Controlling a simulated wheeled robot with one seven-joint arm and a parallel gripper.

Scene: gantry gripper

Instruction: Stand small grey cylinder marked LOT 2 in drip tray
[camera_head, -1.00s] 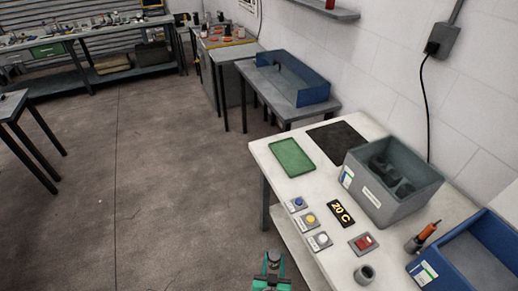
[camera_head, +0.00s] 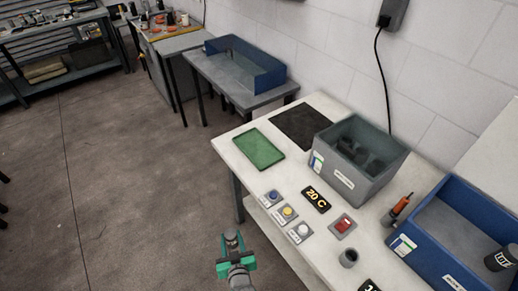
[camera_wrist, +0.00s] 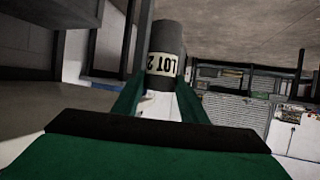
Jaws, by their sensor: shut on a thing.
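My gripper (camera_head: 236,258) is shut on the small grey cylinder (camera_head: 231,239), off the left front edge of the white table and above the floor. In the wrist view the cylinder (camera_wrist: 168,40) stands out between the green fingers, and its pale band reads LOT 2. A shallow green tray (camera_head: 258,149), the only drip-tray-like thing I see, lies empty on the far left of the table, farther back than my gripper.
The white table (camera_head: 236,165) also bears a black mat (camera_head: 301,127), a grey bin (camera_head: 366,191) with dark parts, buttons, a 20 C display (camera_head: 316,198), a small grey cup (camera_head: 348,258) and an orange-handled tool (camera_head: 399,208). A blue bin (camera_head: 430,257) holds another LOT-labelled cylinder (camera_head: 501,258).

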